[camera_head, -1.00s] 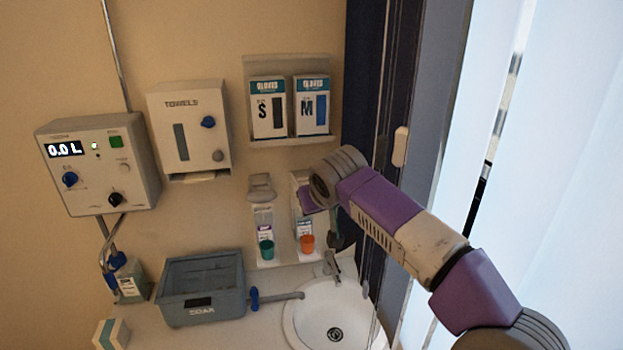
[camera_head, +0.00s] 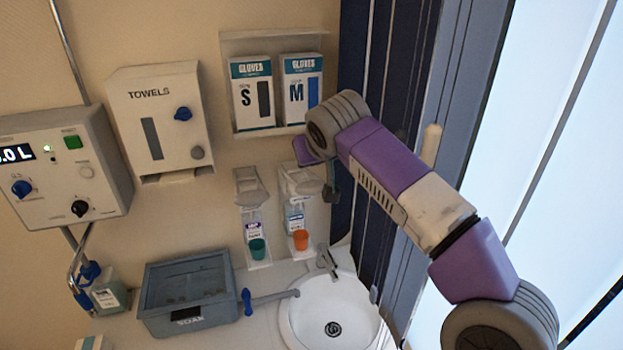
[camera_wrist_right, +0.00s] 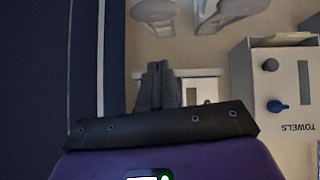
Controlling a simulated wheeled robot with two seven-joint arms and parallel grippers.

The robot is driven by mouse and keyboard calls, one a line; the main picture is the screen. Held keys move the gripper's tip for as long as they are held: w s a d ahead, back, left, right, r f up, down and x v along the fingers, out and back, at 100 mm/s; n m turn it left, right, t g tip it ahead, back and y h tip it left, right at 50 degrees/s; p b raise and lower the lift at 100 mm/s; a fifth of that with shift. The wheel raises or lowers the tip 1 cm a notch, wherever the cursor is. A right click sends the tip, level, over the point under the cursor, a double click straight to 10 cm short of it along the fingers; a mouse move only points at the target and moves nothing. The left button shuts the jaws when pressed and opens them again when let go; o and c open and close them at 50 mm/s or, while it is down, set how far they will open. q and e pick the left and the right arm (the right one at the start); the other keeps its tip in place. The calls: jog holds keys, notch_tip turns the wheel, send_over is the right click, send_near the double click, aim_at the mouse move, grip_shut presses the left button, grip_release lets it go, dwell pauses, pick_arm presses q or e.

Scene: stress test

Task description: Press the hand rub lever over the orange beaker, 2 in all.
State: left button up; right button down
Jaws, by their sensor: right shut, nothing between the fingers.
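The orange beaker (camera_head: 301,240) stands upright on a small tray under the right-hand wall dispenser, whose pale lever (camera_head: 301,182) is now visible. A bottle (camera_head: 294,218) sits between lever and beaker. A teal beaker (camera_head: 257,249) stands under the similar left-hand dispenser (camera_head: 250,187). My right gripper (camera_head: 331,188) is shut and empty, just right of the right-hand lever, with no clear contact. In the right wrist view its fingers (camera_wrist_right: 158,86) are together, and the two pale dispenser levers, one of them here (camera_wrist_right: 155,12), show at the top edge. My left gripper is not in view.
The towel box (camera_head: 160,120) and glove boxes (camera_head: 277,92) hang on the wall. A grey soak tub (camera_head: 187,325), sink (camera_head: 345,310) and tap (camera_head: 328,262) are below. Dark panels (camera_head: 372,120) stand close on the right.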

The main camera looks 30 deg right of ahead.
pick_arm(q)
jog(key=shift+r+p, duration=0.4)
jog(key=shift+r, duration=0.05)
pick_arm(e)
jog(key=w+d+f, duration=0.2)
jog(key=w+f, duration=0.3)
jog(key=f, duration=0.4)
jog(key=shift+w+d+f, duration=0.25)
jog(key=shift+w, duration=0.05)
